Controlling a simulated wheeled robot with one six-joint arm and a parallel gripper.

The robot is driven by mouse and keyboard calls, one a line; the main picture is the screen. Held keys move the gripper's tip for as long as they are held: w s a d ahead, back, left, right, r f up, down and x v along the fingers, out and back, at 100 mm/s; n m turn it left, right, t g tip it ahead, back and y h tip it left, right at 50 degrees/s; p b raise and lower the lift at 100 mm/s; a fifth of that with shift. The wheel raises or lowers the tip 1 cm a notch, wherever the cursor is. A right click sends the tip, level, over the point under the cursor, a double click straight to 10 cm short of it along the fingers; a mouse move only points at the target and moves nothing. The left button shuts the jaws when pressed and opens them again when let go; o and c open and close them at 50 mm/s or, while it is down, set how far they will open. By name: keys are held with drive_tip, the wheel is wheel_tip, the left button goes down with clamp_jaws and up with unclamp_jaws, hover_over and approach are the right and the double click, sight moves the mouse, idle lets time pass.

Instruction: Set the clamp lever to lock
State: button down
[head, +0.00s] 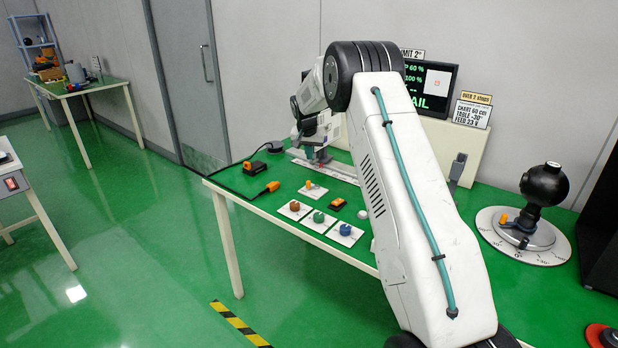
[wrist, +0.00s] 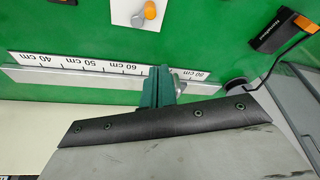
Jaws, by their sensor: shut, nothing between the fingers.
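A small white plate (head: 313,191) with an orange lever-like piece (head: 310,185) lies on the green table top. The plate is also at the top of the wrist view (wrist: 128,12), with its orange piece (wrist: 150,10). Another orange piece (head: 507,216) sits at the base of the black ball stand on the right. I cannot tell which is the clamp lever, and no lock marking is readable. My gripper (wrist: 158,82) has teal fingers, shut and empty, over the scale rail (wrist: 30,73). A grey metal part (wrist: 190,74) shows beside the fingers. My gripper is small in the head view (head: 318,155).
Orange-and-black devices (head: 255,167) lie to the left. A screen (head: 432,88) and signs stand behind. My arm hides the table's middle in the head view.

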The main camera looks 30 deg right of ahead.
drive_tip(key=shift+f, duration=0.1)
drive_tip(key=x, duration=0.9)
drive_tip(key=shift+d+f, duration=0.15)
drive_tip(key=shift+f, duration=0.2)
drive_tip(key=shift+s+a, duration=1.4)
drive_tip(key=shift+a, duration=0.1)
